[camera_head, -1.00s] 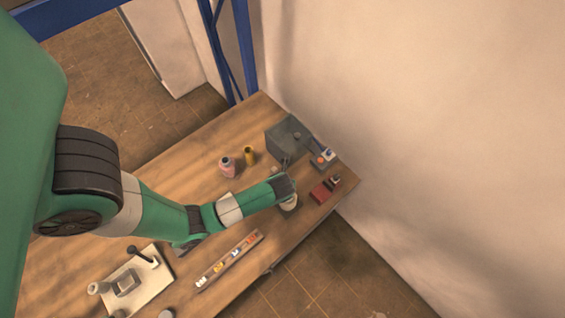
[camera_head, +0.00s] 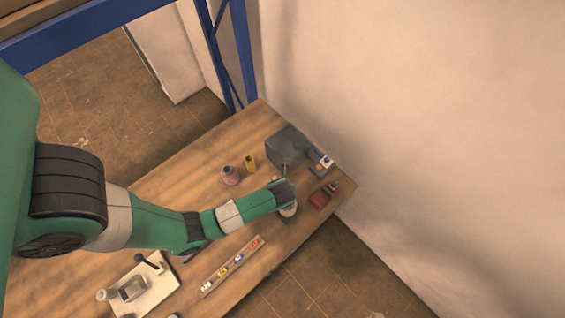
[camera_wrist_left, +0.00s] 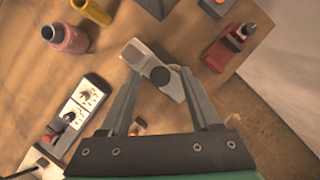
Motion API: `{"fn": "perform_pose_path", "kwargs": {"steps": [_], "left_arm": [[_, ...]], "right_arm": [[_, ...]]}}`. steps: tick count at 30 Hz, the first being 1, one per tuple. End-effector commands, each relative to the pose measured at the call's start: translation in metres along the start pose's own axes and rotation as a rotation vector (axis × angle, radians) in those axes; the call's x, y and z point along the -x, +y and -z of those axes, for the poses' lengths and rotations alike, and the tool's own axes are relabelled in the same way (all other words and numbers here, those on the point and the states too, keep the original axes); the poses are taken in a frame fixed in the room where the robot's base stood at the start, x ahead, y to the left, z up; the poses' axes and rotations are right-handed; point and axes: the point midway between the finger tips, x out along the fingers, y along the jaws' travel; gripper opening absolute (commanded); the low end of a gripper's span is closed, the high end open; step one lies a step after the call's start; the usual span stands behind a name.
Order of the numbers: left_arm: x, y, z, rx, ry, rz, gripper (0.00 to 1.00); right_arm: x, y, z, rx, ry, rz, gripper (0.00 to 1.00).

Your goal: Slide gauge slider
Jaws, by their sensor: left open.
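My left gripper (camera_wrist_left: 163,88) is open above the right part of the table; it also shows in the head view (camera_head: 287,200). Between its fingertips in the wrist view is a pale grey block (camera_wrist_left: 136,54) with a round dark knob (camera_wrist_left: 160,76). I cannot tell whether the fingers touch it. A dark panel (camera_wrist_left: 97,83) with two white dial faces and a red knob lies to its left. No part is clearly recognisable as the gauge slider. My right gripper is not in view.
A pink bottle (camera_head: 231,176) and a yellow cylinder (camera_head: 249,164) stand behind the gripper, left of a grey box (camera_head: 283,146). A red device (camera_head: 320,198) is to the right. A strip with coloured parts (camera_head: 214,284) lies along the front edge. A wall rises at right.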

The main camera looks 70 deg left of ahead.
Motion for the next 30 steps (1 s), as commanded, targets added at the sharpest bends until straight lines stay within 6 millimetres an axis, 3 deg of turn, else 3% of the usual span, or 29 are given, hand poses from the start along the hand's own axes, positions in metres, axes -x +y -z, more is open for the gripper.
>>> {"fn": "perform_pose_path", "kwargs": {"steps": [5, 8, 15, 21, 30], "left_arm": [[0.004, 0.0, 0.0, 0.0, 0.0, 0.002, 0.64], [0.017, -0.001, -0.001, -0.001, -0.001, 0.004, 0.64], [0.073, -0.001, -0.001, -0.001, -0.002, 0.006, 0.64], [0.108, -0.001, -0.001, -0.001, -0.001, 0.003, 0.64], [0.116, 0.0, 0.0, 0.0, 0.0, 0.0, 0.64]], "right_arm": [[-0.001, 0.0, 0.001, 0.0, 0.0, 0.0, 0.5], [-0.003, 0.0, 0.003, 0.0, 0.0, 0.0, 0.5], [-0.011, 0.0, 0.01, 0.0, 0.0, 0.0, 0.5], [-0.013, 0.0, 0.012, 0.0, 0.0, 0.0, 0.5], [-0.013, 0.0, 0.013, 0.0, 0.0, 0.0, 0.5]]}}
